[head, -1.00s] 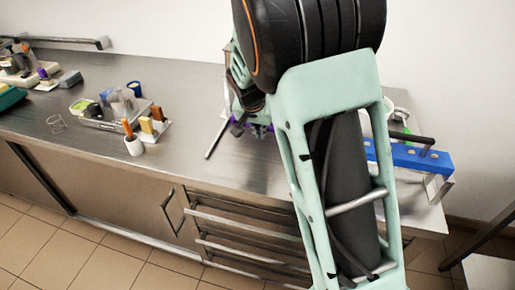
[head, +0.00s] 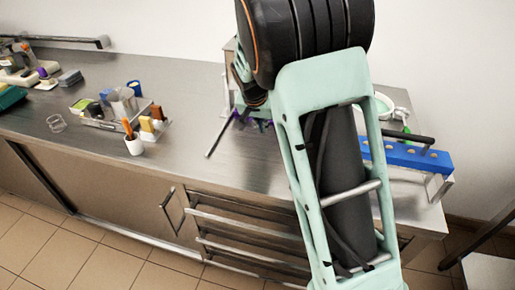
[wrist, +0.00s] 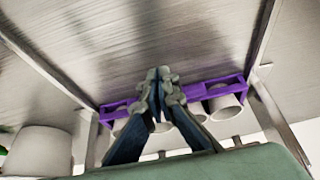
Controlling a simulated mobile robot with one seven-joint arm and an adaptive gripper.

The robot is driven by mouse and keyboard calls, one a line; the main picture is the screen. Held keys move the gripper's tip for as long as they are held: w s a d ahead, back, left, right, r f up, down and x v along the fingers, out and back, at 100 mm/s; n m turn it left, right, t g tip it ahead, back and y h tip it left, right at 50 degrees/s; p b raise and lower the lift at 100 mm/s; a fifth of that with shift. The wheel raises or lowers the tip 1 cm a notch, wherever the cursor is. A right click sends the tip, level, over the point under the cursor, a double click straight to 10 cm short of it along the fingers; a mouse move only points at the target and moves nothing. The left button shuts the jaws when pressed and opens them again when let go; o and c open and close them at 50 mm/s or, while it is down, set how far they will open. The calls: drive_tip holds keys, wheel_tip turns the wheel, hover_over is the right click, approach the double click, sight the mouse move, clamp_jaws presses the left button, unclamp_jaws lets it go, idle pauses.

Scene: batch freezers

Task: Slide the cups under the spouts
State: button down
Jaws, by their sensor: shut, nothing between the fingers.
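In the wrist view, a purple rack (wrist: 215,83) runs across a brushed metal surface between two metal posts. Several pale cups stand along it, including one at the right (wrist: 224,106) and one at the left (wrist: 119,126). My gripper (wrist: 162,78) is shut and empty, in front of the middle of the rack. It hides part of the rack and cups; I cannot tell whether it touches them. In the head view, my arm covers most of this spot, and only a little purple (head: 263,124) shows. I cannot make out the spouts clearly.
A large pale round container (wrist: 38,150) stands at the left in the wrist view. A white cup (head: 134,146) and caddy are left. The counter (head: 190,110) between is clear.

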drive_tip(key=shift+s+a, duration=0.15)
drive_tip(key=shift+s, duration=0.25)
drive_tip(key=shift+r, duration=0.1)
drive_tip(key=shift+s+p+v, duration=0.25)
drive_tip(key=shift+p+v, duration=0.8)
drive_tip(key=shift+v, duration=1.75)
